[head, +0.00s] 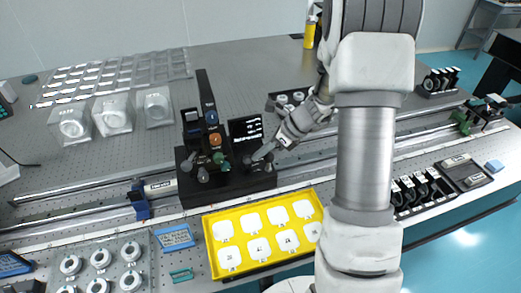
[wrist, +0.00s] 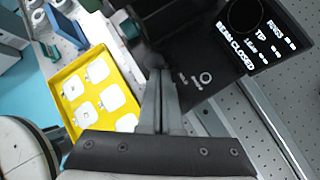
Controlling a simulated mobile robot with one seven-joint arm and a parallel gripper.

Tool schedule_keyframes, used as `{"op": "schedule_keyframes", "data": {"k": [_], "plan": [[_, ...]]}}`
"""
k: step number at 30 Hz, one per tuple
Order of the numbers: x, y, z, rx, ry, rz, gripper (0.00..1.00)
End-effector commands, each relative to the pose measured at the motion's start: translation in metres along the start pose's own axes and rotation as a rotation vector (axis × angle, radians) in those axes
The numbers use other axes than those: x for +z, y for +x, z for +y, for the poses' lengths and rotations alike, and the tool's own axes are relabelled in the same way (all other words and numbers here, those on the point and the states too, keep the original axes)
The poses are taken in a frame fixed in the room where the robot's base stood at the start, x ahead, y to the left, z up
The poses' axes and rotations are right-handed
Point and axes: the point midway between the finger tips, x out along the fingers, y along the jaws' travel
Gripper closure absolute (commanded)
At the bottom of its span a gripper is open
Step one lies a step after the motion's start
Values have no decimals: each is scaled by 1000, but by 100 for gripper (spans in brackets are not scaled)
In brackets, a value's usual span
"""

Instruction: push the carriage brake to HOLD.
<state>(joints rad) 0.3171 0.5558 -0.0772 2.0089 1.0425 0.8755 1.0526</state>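The carriage is a black block (head: 222,185) on the rail, with an upright column, coloured knobs and small levers. My gripper (head: 266,154) is at the right end of the carriage top, by a dark lever knob. In the wrist view my gripper's fingers (wrist: 157,75) lie side by side, shut, with their tips at a dark round knob (wrist: 154,60). I cannot tell whether they touch it.
A display panel (head: 245,132) stands behind the carriage; in the wrist view it (wrist: 252,38) reads "BEAM CLOSED". A yellow tray (head: 213,262) with white pieces lies in front. Rails (head: 85,193) run left and right. Clear boxes (head: 113,114) stand at back left.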

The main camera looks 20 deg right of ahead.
Motion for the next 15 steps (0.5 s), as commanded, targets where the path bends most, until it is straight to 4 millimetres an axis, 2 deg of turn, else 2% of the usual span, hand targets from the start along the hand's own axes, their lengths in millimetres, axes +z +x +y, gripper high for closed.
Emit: {"op": "schedule_keyframes", "data": {"k": [15], "plan": [[5,-1,-3,35,33,33,100]]}}
